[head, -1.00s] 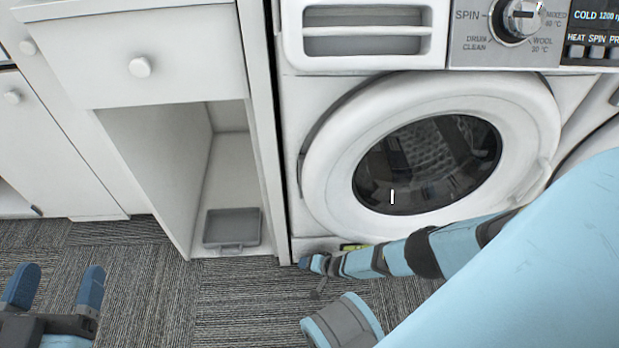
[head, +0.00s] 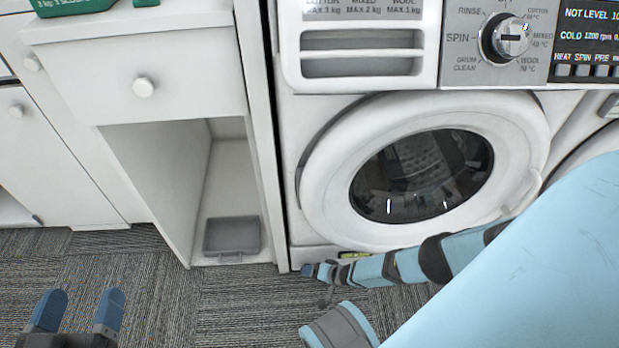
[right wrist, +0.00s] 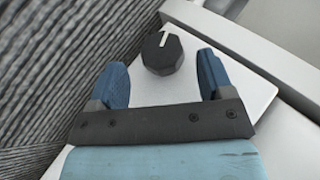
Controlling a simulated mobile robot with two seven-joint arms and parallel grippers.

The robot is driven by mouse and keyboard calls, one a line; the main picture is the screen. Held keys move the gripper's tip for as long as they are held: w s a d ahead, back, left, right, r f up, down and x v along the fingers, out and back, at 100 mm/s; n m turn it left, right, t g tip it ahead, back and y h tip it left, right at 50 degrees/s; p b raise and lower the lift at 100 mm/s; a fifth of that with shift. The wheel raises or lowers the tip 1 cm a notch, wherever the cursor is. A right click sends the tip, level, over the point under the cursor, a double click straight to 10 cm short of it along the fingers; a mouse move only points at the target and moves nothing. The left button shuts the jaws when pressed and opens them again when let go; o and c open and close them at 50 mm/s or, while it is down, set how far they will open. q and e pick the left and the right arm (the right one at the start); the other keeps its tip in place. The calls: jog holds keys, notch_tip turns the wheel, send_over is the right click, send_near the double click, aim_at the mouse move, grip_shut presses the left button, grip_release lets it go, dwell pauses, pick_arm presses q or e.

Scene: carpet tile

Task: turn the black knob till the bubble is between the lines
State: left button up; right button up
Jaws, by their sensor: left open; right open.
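The black knob (right wrist: 162,54), faceted with a white mark on top, stands on a white plate in the right wrist view. My right gripper (right wrist: 160,62) is open, its blue fingers to either side of the knob with gaps showing. In the head view, that gripper (head: 312,270) is low at the washing machine's front left corner and the knob cannot be made out. A yellow-green level (head: 355,255) shows at the machine's bottom edge, partly hidden by my right arm; its bubble and lines cannot be read. My left gripper (head: 78,308) is open and empty over the carpet.
The white washing machine (head: 300,125) has a dial (head: 506,38) and a display (head: 590,35) reading "NOT LEVEL". A white cabinet (head: 75,55) stands left of it, with a grey tray (head: 231,236) in its open bay. Carpet (head: 150,300) is clear in front.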

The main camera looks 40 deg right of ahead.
pick_arm(q)
jog(key=r+n+p, duration=0.1)
jog(key=s+r+p, duration=0.1)
jog(key=p, duration=0.1)
jog(key=r+n+p, duration=0.1)
jog(key=r+p, duration=0.1)
jog(key=shift+s+d+n+t+y, duration=0.3)
jog(key=shift+s+d, duration=0.05)
jog(key=shift+d, duration=0.05)
pick_arm(e)
jog(key=v, duration=1)
